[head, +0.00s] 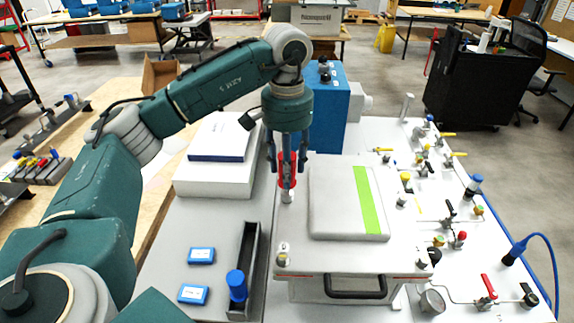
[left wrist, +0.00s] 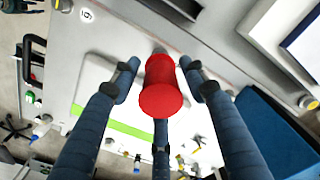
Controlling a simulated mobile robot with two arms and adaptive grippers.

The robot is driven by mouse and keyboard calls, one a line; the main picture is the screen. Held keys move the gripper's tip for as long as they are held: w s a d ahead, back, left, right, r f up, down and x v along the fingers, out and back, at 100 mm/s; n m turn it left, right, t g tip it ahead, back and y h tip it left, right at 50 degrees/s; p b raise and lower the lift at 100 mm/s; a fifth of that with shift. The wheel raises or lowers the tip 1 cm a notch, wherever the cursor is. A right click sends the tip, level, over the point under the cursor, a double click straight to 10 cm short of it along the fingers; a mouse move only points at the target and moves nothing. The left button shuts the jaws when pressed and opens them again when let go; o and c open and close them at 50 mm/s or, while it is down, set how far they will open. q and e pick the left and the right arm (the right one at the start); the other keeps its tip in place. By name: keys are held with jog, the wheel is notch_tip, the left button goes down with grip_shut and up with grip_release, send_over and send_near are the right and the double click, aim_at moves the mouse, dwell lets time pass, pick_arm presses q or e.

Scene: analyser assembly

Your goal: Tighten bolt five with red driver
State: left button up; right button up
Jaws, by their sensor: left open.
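The red driver (head: 294,168) stands upright at the left far part of the white analyser box (head: 340,262), its metal lower end at the box top. In the left wrist view its round red top (left wrist: 162,100) faces the camera. My left gripper (head: 288,165) points straight down with its fingers around the driver. The fingers (left wrist: 160,85) are open, with gaps visible beside the red handle. The bolt under the driver is hidden, and I cannot read its number. Other bolts show at the box's near left corner (head: 282,256) and near right corner (head: 422,259). My right gripper is out of view.
A blue driver (head: 237,284) stands in a black tray (head: 249,247) left of the box. Two small blue boxes (head: 201,255) lie farther left. A tall blue unit (head: 331,105) stands behind. Valves and tubing (head: 447,210) crowd the right.

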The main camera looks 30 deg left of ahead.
pick_arm(q)
jog(key=n, duration=0.5)
jog(key=shift+n, duration=0.3)
jog(key=n, duration=0.3)
jog(key=shift+p, duration=0.35)
jog(key=n, duration=0.9)
jog(key=shift+p, duration=0.35)
grip_shut()
jog(key=shift+c, duration=1.2)
grip_release()
jog(key=shift+m, duration=0.5)
jog(key=shift+o, duration=1.2)
